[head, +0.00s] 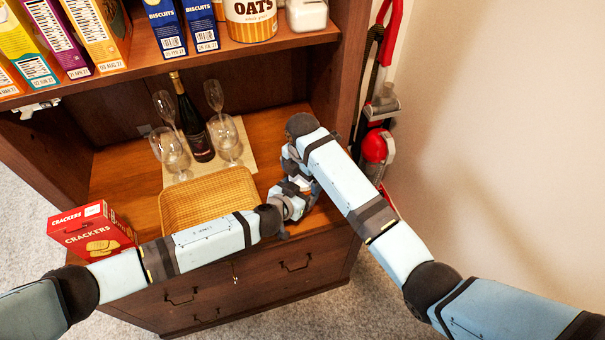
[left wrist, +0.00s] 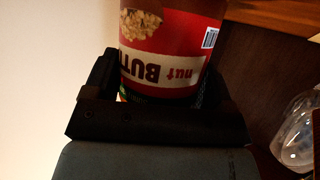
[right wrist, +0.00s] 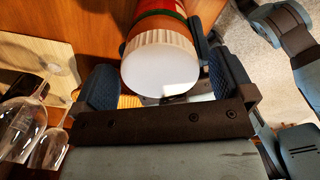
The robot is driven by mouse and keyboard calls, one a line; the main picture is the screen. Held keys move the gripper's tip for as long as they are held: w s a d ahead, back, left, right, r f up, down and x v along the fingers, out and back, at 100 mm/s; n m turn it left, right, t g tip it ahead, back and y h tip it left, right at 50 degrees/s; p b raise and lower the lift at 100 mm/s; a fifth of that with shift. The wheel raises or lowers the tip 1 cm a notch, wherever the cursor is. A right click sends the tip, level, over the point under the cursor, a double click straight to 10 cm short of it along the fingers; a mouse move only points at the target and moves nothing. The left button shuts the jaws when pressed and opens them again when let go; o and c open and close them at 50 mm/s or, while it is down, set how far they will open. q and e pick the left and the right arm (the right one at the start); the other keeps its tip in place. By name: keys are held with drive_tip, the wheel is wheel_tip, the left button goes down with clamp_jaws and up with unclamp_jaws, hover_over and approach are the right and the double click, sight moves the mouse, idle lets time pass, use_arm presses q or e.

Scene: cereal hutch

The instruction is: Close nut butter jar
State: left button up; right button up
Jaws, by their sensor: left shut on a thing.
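The nut butter jar (left wrist: 160,60) has a red label, which appears upside down in the left wrist view. My left gripper (left wrist: 158,88) is shut on the jar's body. In the right wrist view the jar (right wrist: 152,20) shows its red and green side, with a white ribbed lid (right wrist: 160,68) on the end facing my right gripper (right wrist: 162,86). The right gripper's fingers stand on both sides of the lid, with gaps beside it, so it looks open. I cannot tell how tightly the lid sits. In the head view the arms hide the jar.
A woven tray (head: 200,200) lies on the hutch counter. Behind it stand a dark bottle (head: 195,125) and several glasses (head: 228,140) on a mat. A red crackers box (head: 92,230) stands at the left. The hutch's right side panel (head: 335,90) is close to my right arm.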

drive_tip(key=shift+r, duration=2.25)
drive_tip(key=shift+r, duration=0.1)
drive_tip(key=shift+c, duration=0.5)
drive_tip(key=shift+a+r+n, duration=0.1)
drive_tip(key=shift+r+n, duration=0.7)
drive_tip(key=shift+r, duration=0.05)
drive_tip(key=shift+r+n, duration=0.8)
drive_tip(key=shift+n, duration=0.1)
drive_tip(key=shift+f, duration=0.1)
drive_tip(key=shift+f, duration=3.95)
